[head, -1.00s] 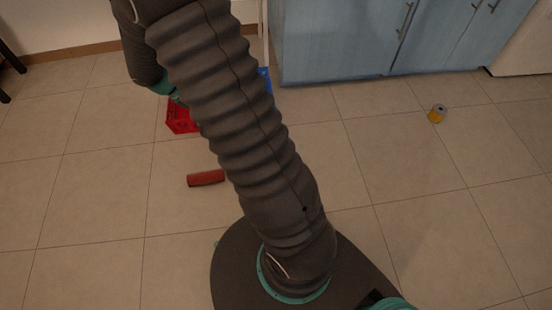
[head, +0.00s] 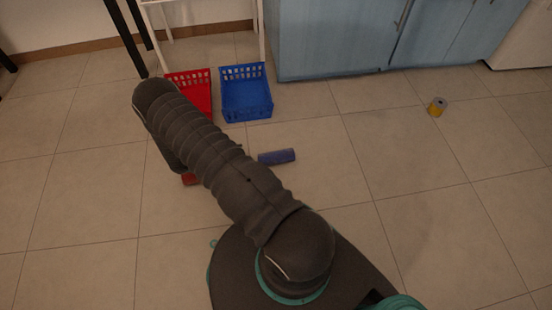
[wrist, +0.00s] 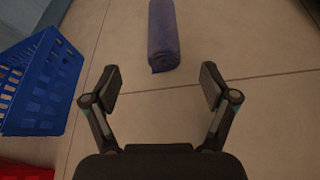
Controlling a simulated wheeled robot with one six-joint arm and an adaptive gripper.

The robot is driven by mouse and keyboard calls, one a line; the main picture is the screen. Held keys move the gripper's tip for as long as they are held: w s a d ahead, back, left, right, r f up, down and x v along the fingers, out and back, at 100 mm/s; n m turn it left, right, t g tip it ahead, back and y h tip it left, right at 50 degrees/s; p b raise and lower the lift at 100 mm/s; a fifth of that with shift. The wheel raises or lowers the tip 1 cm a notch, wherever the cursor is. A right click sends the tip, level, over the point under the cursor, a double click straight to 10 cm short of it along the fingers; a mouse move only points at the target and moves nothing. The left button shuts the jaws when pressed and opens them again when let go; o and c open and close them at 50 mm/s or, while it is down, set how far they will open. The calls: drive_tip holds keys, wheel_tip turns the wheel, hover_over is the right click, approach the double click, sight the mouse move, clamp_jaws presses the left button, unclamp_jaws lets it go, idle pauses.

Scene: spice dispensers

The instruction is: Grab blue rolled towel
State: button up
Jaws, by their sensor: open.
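The blue rolled towel (head: 276,157) lies on the tiled floor, just right of my arm in the head view. In the wrist view the blue rolled towel (wrist: 163,36) is at the top centre, its near end just beyond the gap between my fingertips. My gripper (wrist: 160,88) is open and empty, with bare floor between its fingers.
A blue basket (head: 246,104) and a red basket (head: 197,90) stand on the floor at the back. A red roll (head: 190,179) is mostly hidden by my arm. A yellow roll (head: 437,107) lies at right. Blue cabinets (head: 340,40) line the back.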

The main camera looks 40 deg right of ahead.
sight(272, 158)
drive_tip(key=shift+s+d+f, duration=0.15)
drive_tip(key=shift+d+f, duration=0.05)
drive_tip(key=shift+f, duration=0.2)
drive_tip(key=x, duration=1.3)
drive_tip(key=shift+s+d+f+b, duration=0.1)
drive_tip(key=shift+s+d+b, duration=0.05)
drive_tip(key=shift+b, duration=0.2)
drive_tip(key=c, duration=1.3)
